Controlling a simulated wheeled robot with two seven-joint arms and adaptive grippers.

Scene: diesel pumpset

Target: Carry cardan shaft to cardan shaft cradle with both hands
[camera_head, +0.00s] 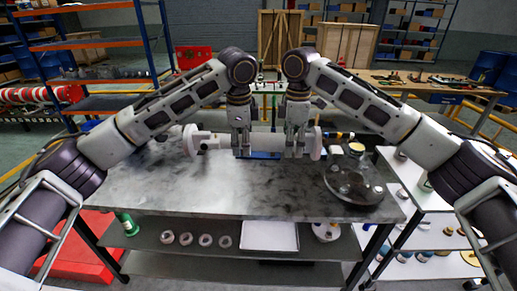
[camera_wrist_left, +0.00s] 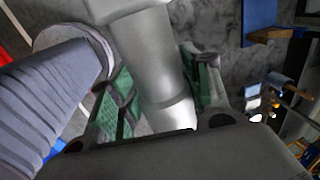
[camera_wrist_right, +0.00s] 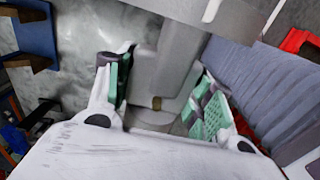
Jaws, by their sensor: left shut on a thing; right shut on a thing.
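The cardan shaft (camera_head: 217,142) is a pale grey tube with wider ends, lying level from left to right over the back of the grey table. My left gripper (camera_head: 241,153) is shut on it left of its middle, and my right gripper (camera_head: 295,153) is shut on it nearer its right end. The grey shaft also shows between the green pads in the left wrist view (camera_wrist_left: 148,55) and the right wrist view (camera_wrist_right: 168,68). A blue piece (camera_head: 263,155) shows below the shaft between the grippers; I cannot tell whether it is the cradle or whether the shaft touches it.
The mottled grey table top (camera_head: 190,190) is clear in front. A round glassy dark assembly (camera_head: 355,183) stands at its right end. Small tools lie behind it. A lower shelf holds several rings (camera_head: 205,240) and a white tray (camera_head: 269,236). A white side table (camera_head: 425,200) stands right.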

